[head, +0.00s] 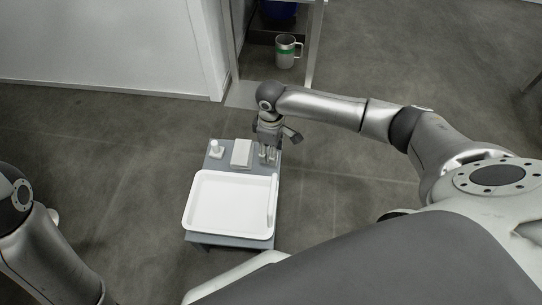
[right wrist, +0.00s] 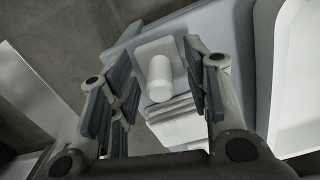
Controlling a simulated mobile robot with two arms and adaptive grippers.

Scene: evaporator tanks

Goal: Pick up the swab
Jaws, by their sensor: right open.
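I cannot tell for sure which thing is the swab. A folded white stack (head: 241,153) lies at the back of a small grey table (head: 228,242); it also shows in the right wrist view (right wrist: 174,117). A small white round-topped piece on a square base (head: 216,150) stands to its left, and in the wrist view (right wrist: 160,78) it appears between the fingers, farther off. My right gripper (head: 268,154) is open at the table's back right corner, beside the stack. Its fingers (right wrist: 160,95) show no hold on anything. My left gripper is out of view.
A white tray (head: 230,174) fills the front of the table, with a long pale piece (head: 272,203) along its right side. A metal mug with a green band (head: 287,52) stands on a shelf behind. The floor around the table is clear.

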